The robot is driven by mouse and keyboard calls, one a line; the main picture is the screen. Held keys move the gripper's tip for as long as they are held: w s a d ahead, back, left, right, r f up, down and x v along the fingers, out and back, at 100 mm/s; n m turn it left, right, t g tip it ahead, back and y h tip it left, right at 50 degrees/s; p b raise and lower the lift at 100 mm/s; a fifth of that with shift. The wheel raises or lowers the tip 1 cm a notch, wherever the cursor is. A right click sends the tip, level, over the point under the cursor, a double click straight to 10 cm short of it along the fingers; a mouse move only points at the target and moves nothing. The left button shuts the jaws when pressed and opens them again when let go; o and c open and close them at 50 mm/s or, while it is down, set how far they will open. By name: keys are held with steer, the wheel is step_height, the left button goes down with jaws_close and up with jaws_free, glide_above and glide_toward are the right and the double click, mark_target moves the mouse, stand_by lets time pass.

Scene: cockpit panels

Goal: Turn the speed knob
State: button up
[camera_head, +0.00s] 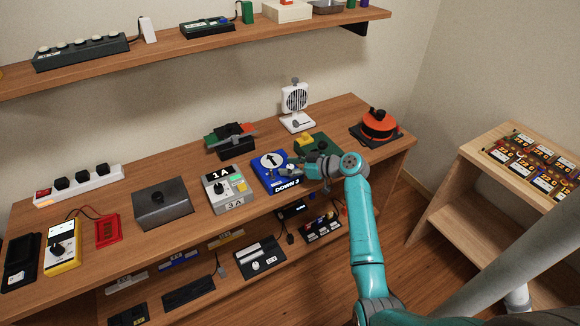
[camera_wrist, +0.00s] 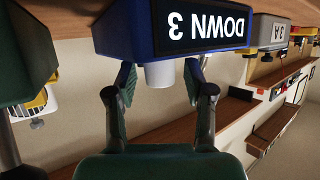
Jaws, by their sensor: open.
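A blue box (camera_head: 270,180) with a round white dial face and a label reading DOWN 3 stands near the bench's front edge. In the wrist view the blue box (camera_wrist: 120,15) appears upside down at the top, and a pale cylindrical knob (camera_wrist: 158,75) sticks out from it. No speed label can be read. My gripper (camera_head: 288,172) is at the right side of the blue box. In the wrist view its two fingers (camera_wrist: 158,70) are open, one on each side of the knob. I cannot tell whether they touch it.
A green box (camera_head: 322,147) with a yellow part is close behind my gripper. A white fan (camera_head: 296,100) stands behind, and a red round device (camera_head: 379,124) is to the right. A grey 1A box (camera_head: 229,195) is on the left. A shelf (camera_head: 200,45) hangs above.

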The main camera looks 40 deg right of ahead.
jaws_close()
steer(key=shift+m+h, duration=0.3)
steer(key=shift+h, duration=0.1)
steer(key=m+h, duration=0.4)
steer(key=shift+a+t+h, duration=0.1)
steer(key=shift+t+h, duration=0.2)
steer(key=shift+h, duration=0.1)
steer(key=m+g+h, duration=0.1)
steer(key=m+h, duration=0.2)
steer(key=m+g+h, duration=0.1)
steer(key=m+h, duration=0.1)
steer(key=h, duration=0.1)
steer(key=shift+m, duration=0.4)
steer(key=m+g+h, duration=0.5)
steer(key=m, duration=0.1)
steer(key=shift+s+m+g+h, duration=0.1)
steer(key=shift+m+g+h, duration=0.4)
steer(key=shift+m+g, duration=1.6)
steer(key=shift+f+g, duration=0.1)
steer(key=shift+g, duration=0.2)
jaws_free()
